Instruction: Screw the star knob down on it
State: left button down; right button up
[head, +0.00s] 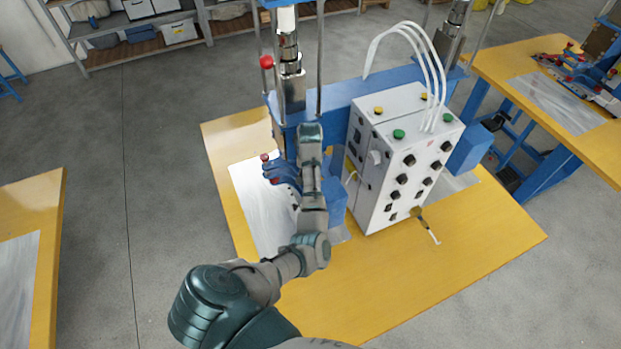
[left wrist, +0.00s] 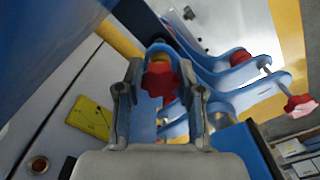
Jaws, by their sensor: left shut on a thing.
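A red star knob (left wrist: 158,80) sits at the end of a blue clamp part in the left wrist view. My left gripper (left wrist: 160,72) has a finger on each side of this knob and is shut on it. The threads under the knob are hidden, so I cannot tell how far down it sits. In the head view the blue fixture (head: 284,172) stands on the table beside the white control box, partly behind my left arm. My left fingertips are hidden there. My right gripper is in neither view.
The white control box (head: 408,150) with knobs and buttons stands close right of my arm. Metal press columns (head: 291,75) rise behind. Other blue clamp arms (left wrist: 235,75) with another red knob (left wrist: 300,103) are near my gripper. The yellow table's front (head: 400,290) is clear.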

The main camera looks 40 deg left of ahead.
pick_arm(q)
jog(key=c, duration=0.8)
grip_release()
jog(key=shift+o, duration=0.2)
jog(key=n, duration=0.5)
jog(key=shift+w, duration=0.15)
jog(key=n, duration=0.4)
jog(key=shift+w+d+n, duration=0.1)
jog(key=shift+d+n, duration=0.05)
jog(key=shift+n, duration=0.15)
jog(key=n, duration=0.6)
jog(key=shift+w, duration=0.1)
jog(key=n, duration=0.4)
jog(key=shift+d, duration=0.1)
